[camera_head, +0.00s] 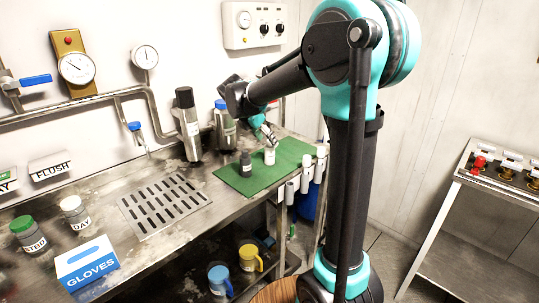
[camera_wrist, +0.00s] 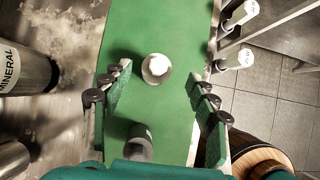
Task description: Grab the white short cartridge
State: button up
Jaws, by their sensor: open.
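The white short cartridge (camera_head: 269,156) stands upright on the green mat (camera_head: 235,181) at the right end of the steel bench. In the wrist view, the cartridge (camera_wrist: 156,68) shows from above as a pale round shape, on the green mat (camera_wrist: 185,35). My gripper (camera_head: 267,133) is just above it in the head view. In the wrist view my gripper (camera_wrist: 158,83) is open and empty, with the cartridge between and slightly beyond the fingertips. I see no contact. A dark short cartridge (camera_head: 246,165) stands to its left; it also shows in the wrist view (camera_wrist: 139,145), nearer my palm.
White cylinders (camera_head: 306,174) hang along the bench's right edge, close to my right finger. A tall dark-topped canister (camera_head: 187,125) and a blue-capped MINERAL canister (camera_head: 224,125) stand behind. A drain grate (camera_head: 165,205) lies left of the mat.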

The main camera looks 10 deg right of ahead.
aim_at(269, 146)
jog(key=x, duration=0.5)
jog(key=shift+w+a+f, duration=0.1)
jog(key=shift+a, duration=0.15)
jog(key=c, duration=1.3)
grip_shut()
